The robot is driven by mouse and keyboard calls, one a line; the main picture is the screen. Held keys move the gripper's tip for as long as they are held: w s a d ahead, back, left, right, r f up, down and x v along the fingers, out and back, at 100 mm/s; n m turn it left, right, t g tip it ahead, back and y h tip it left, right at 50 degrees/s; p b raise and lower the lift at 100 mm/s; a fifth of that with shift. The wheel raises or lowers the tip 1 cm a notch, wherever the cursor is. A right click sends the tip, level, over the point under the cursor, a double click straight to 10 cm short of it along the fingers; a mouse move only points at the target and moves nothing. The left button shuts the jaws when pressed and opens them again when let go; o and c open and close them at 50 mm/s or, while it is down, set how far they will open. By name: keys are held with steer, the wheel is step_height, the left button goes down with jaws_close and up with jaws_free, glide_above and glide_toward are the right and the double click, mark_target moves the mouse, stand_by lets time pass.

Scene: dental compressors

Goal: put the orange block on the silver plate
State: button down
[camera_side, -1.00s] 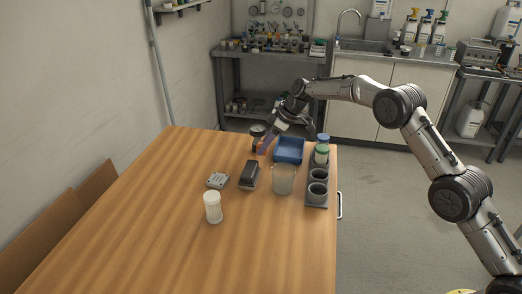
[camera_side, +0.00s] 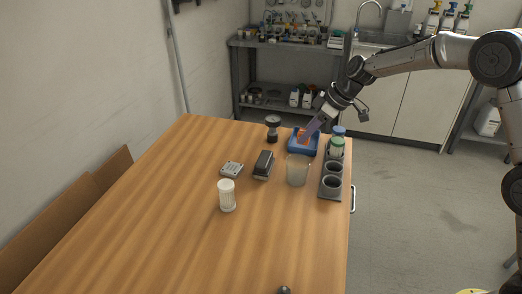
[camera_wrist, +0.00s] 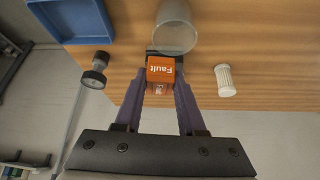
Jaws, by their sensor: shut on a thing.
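My gripper (camera_side: 305,135) is shut on the orange block (camera_wrist: 160,72), which carries white "Fault" lettering in the wrist view. In the side view the block (camera_side: 300,133) shows as a small orange patch at the fingertips, in front of or above the blue tray; its exact height is unclear. The purple-grey fingers sit on either side of it in the wrist view (camera_wrist: 160,95). The silver plate (camera_side: 231,169) lies flat on the table, left of the black device and well left of my gripper in the side view. I cannot make out the plate in the wrist view.
A blue tray (camera_side: 303,150), a dark spool-like piece (camera_side: 272,130), a black device (camera_side: 264,165), a clear beaker (camera_side: 297,172) and a rack (camera_side: 330,187) with bottles crowd the far right. A white ribbed cylinder (camera_side: 227,196) stands nearer. The left and front table are mostly clear.

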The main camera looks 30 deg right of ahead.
steer(key=shift+d+f+m+h, duration=0.1)
steer(key=shift+d+m+h, duration=0.25)
steer(key=shift+m, duration=0.35)
steer(key=shift+w+m+t, duration=0.15)
steer(key=shift+m+t, duration=0.15)
steer(key=shift+m, duration=0.2)
steer(key=s+a+r+m, duration=0.1)
steer(key=a+r, duration=0.1)
steer(key=a, duration=1.1)
glide_toward(229, 166)
steer(key=shift+w+a+f+h, duration=0.25)
steer(key=shift+w+a, duration=0.15)
steer(key=shift+w, duration=0.1)
steer(key=shift+w+a+f+h, duration=0.2)
steer(key=shift+w+a, duration=0.2)
steer(key=shift+w, duration=0.1)
steer(key=shift+w+a+f, duration=0.1)
steer(key=shift+w+f, duration=0.25)
steer(key=shift+f, duration=1.6)
steer(key=shift+f, duration=0.15)
